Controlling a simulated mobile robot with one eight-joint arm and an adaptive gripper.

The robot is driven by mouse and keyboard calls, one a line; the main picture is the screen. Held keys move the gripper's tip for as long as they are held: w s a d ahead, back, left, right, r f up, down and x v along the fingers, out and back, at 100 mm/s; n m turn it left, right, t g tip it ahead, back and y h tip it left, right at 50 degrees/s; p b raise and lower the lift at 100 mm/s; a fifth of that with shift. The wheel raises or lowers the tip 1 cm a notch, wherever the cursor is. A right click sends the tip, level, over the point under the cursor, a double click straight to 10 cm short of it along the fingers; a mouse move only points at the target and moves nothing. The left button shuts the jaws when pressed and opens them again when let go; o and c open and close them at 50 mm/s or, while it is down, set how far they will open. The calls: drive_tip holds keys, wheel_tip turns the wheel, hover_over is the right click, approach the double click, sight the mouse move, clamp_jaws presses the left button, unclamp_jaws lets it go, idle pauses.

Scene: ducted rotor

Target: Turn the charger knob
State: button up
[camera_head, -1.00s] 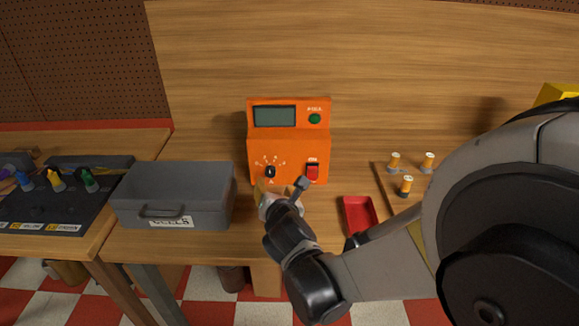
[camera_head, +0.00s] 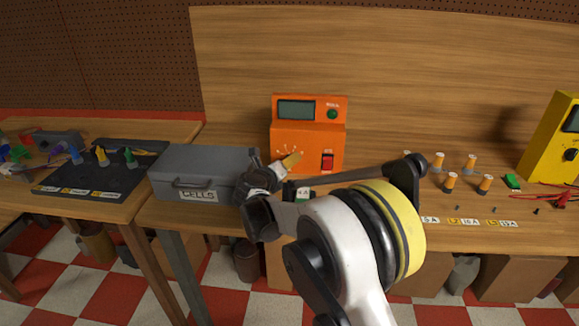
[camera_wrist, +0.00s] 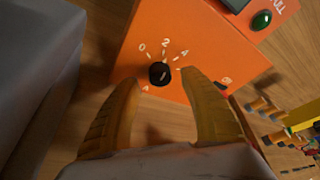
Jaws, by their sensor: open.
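The orange charger (camera_head: 309,133) stands on the bench against the wooden back panel, with a grey screen, a green button and a red switch on its front. Its black knob (camera_wrist: 159,74) shows in the wrist view inside a dial of white marks with 0, 2 and 4. A pale mark shows on the knob; its exact setting is hard to read. My gripper (camera_wrist: 160,78) is open, with one yellowish finger on each side of the knob; contact cannot be told. In the head view my gripper (camera_head: 289,163) is at the charger's lower left front and hides the knob.
The grey CELLS box (camera_head: 205,172) stands close left of the charger and my wrist. Several orange-and-white cells (camera_head: 451,181) and a yellow meter (camera_head: 555,140) are on the right. A dark mat (camera_head: 95,175) with coloured items lies far left.

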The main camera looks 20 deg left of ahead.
drive_tip(key=shift+x, duration=1.25)
clamp_jaws()
